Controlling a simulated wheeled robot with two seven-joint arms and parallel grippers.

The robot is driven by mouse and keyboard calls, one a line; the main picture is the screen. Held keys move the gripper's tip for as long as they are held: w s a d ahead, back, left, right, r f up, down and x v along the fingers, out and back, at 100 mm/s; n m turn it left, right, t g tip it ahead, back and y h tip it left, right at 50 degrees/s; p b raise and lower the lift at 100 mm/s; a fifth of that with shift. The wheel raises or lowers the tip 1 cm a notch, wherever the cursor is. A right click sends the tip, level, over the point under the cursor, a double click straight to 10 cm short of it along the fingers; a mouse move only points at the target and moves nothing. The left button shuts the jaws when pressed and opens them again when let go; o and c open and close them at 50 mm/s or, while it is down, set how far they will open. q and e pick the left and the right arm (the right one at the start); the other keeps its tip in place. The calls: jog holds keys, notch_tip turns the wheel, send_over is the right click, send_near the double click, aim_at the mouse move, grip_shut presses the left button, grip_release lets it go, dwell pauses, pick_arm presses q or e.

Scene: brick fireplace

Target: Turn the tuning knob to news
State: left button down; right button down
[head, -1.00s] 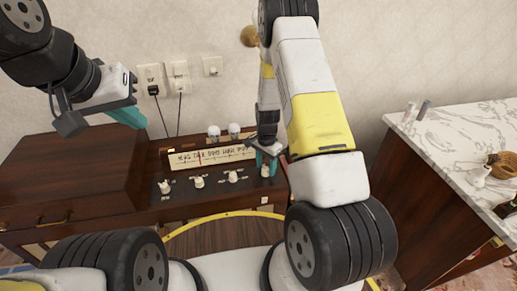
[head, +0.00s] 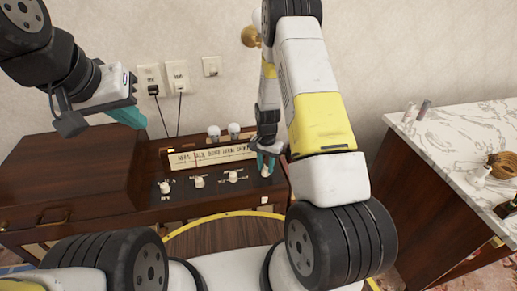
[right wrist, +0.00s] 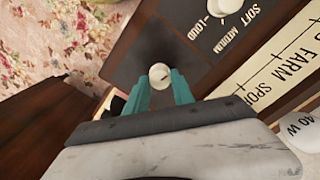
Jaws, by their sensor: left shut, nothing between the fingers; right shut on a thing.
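The radio's dial strip (head: 212,157) is cream with printed words. NEWS is at its left end, followed by TALK. A thin red pointer stands near TALK, right of NEWS. Below is a row of white knobs. My right gripper (head: 266,166) is shut on the rightmost one, the tuning knob (head: 266,172), from above. In the right wrist view the knob (right wrist: 160,75) sits between the teal fingertips, with a small dark mark on its top; its label is not seen. My left gripper (head: 128,116) is shut and empty, raised in front of the wall at upper left.
Other knobs (head: 199,181) stand left of the held one; the nearest (right wrist: 223,6) reads SOFT, MEDIUM, LOUD. Two bulbs (head: 234,130) rise behind the dial. A wooden cabinet (head: 80,175) is left, a marble-topped counter (head: 455,140) right. Cords hang from wall outlets (head: 151,78).

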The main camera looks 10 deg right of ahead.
aim_at(266, 168)
jog(key=n, duration=0.4)
jog(key=shift+n, duration=2.2)
jog(key=c, duration=1.1)
grip_release()
jog(key=shift+r, duration=0.1)
notch_tip(266, 168, up, 8)
jog(key=shift+f, duration=0.15)
